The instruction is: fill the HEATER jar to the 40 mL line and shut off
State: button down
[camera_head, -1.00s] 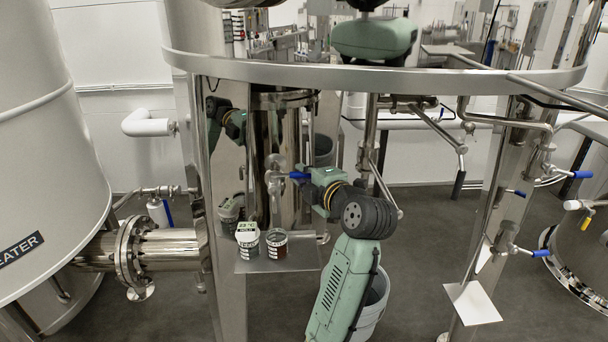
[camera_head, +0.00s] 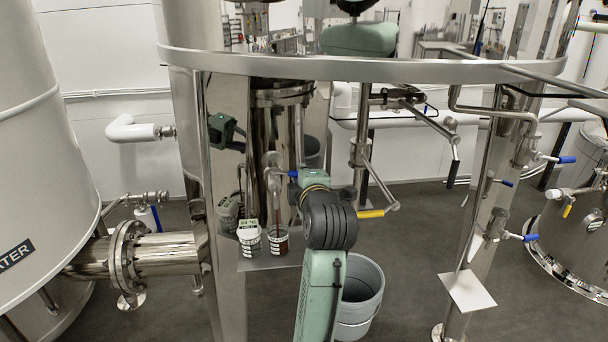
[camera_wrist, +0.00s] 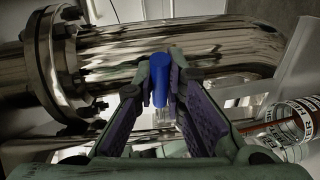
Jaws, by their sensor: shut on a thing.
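The sampling valve has a blue handle (camera_wrist: 160,79), and my gripper (camera_wrist: 168,88) is shut on it in the wrist view. In the head view the handle's blue end (camera_head: 292,173) shows just left of my gripper (camera_head: 303,180), whose fingers are mostly hidden there. Below the spout, a clear jar (camera_head: 280,243) with reddish-brown liquid stands on a small metal shelf (camera_head: 262,264). It also shows in the wrist view (camera_wrist: 297,118), with black-and-white lettering ending in "TER" and a thin reddish streak leading to it. The liquid level against the marks is too small to read.
A white labelled jar (camera_head: 249,240) with a green display on top stands left of the clear jar. A grey bucket (camera_head: 362,295) is on the floor beside my arm. A yellow-handled valve (camera_head: 371,213) and a metal ring rail (camera_head: 420,67) are close to my arm.

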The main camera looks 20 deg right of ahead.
jog(key=shift+s+a+h, duration=0.1)
jog(key=shift+a+h, duration=0.05)
jog(key=shift+h, duration=0.15)
jog(key=c, duration=1.6)
grip_release()
jog(key=shift+c, duration=0.2)
jog(key=v, duration=0.7)
jog(key=shift+s, duration=0.2)
jog(key=shift+r, duration=0.1)
